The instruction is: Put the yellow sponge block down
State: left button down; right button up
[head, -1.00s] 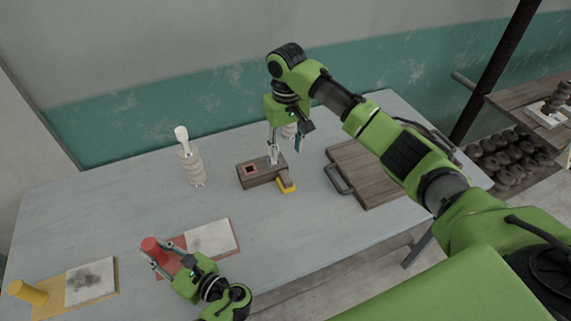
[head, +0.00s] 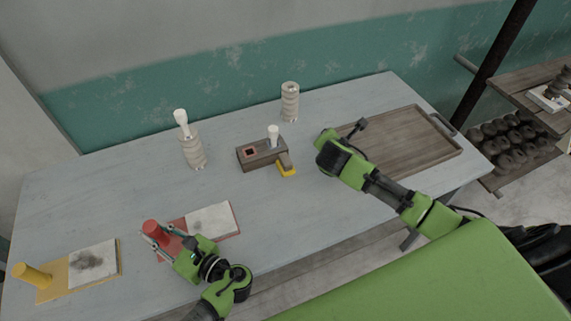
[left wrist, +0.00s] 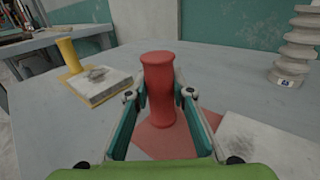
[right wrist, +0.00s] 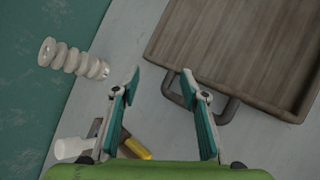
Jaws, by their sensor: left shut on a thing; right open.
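My left gripper (left wrist: 160,100) is shut on a red cylinder (left wrist: 158,85) that stands upright on a red mat (head: 172,247). A small yellow-footed piece (head: 288,170) rests on the table against the wooden block (head: 250,165). I cannot tell which yellow thing is the sponge block. My right gripper (right wrist: 160,78) is open and empty, over the table beside the tray handle; in the head view its fingers are hard to make out.
A wooden tray (head: 405,150) with dark handles lies to the right. A white peg (head: 273,136) stands at the wooden block. Pale pads (head: 212,219) lie on both mats. The table centre front is clear.

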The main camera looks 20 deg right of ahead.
aim_at(287, 162)
jog(key=s+a+n+t+y, duration=0.1)
jog(key=a+n, duration=0.1)
jog(key=n, duration=0.1)
jog(key=s+a+n+t+y, duration=0.1)
jog(key=a+n, duration=0.1)
jog(key=a, duration=0.1)
jog(key=s+a+n+t, duration=0.1)
jog(key=s+a+n, duration=0.1)
jog(key=a+n, duration=0.1)
jog(key=shift+s+f+n+y, duration=0.1)
jog(key=shift+f+n+y, duration=0.1)
jog(key=shift+n+y, duration=0.15)
jog(key=s+a+n+y, duration=0.1)
jog(key=a+n, duration=0.1)
jog(key=s+a+r+n+t+y, duration=0.1)
jog(key=a+n, duration=0.1)
jog(key=s+a+n+t+y, duration=0.1)
jog(key=s+a+n, duration=0.1)
jog(key=shift+s+a+r, duration=0.1)
jog(key=shift+a+r, duration=0.05)
jog(key=shift+a, duration=0.25)
jog(key=shift+n, duration=0.25)
jog(key=x, duration=0.6)
jog(key=shift+a, duration=0.1)
jog(key=shift+x, duration=2.9)
jog(key=shift+s, duration=0.1)
grip_shut()
